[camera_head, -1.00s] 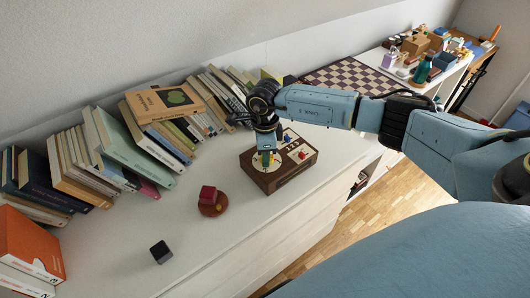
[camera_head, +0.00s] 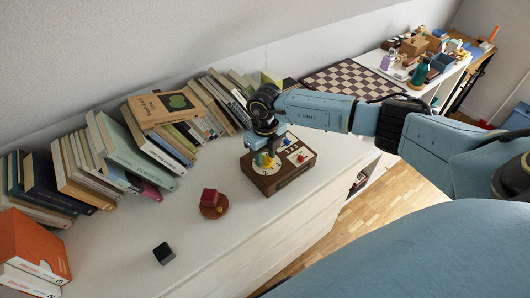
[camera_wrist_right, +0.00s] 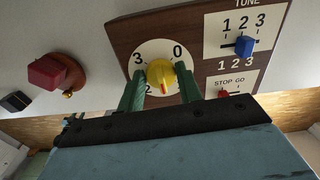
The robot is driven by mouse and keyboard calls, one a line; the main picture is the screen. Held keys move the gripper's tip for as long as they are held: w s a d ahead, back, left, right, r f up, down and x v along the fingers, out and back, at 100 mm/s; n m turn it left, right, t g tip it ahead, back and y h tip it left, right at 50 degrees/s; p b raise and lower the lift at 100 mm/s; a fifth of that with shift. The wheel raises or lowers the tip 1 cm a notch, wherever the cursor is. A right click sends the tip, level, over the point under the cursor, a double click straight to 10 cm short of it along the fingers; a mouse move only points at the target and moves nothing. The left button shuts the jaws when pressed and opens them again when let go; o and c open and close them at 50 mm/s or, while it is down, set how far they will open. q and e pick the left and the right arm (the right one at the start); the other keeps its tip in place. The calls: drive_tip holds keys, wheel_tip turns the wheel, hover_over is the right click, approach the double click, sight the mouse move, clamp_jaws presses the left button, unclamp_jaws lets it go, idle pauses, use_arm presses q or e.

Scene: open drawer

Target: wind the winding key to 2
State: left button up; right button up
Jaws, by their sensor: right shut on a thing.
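The music box (camera_head: 285,178) is a brown wooden box on the white cabinet top. It also shows in the right wrist view (camera_wrist_right: 190,30). Its yellow winding key (camera_wrist_right: 158,73) sits on a round white dial (camera_wrist_right: 152,50). A red mark on the key points toward the bottom of the right wrist view, just right of the 2. The 3 and the 0 show above the key; the dial's lower right is hidden by a finger. My right gripper (camera_wrist_right: 162,80) is shut on the key, its green fingers on either side. My left gripper is not in view.
The box also has a blue TUNE slider (camera_wrist_right: 244,46) and a red STOP/GO switch (camera_wrist_right: 223,94). A red block on a round brown base (camera_head: 211,202) and a black cube (camera_head: 163,253) stand to the left. Books line the wall; a chessboard (camera_head: 350,78) lies behind.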

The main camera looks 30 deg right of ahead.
sight(267, 157)
drive_tip(key=m+p, duration=0.2)
drive_tip(key=m, duration=0.3)
drive_tip(key=shift+d+r, duration=0.15)
drive_tip(key=shift+d+m+p, duration=0.1)
drive_tip(key=shift+m+p, duration=0.85)
drive_tip(key=shift+m, duration=1.15)
drive_tip(key=o, duration=1)
wheel_tip(267, 157, up, 13)
drive_tip(key=shift+r, duration=0.1)
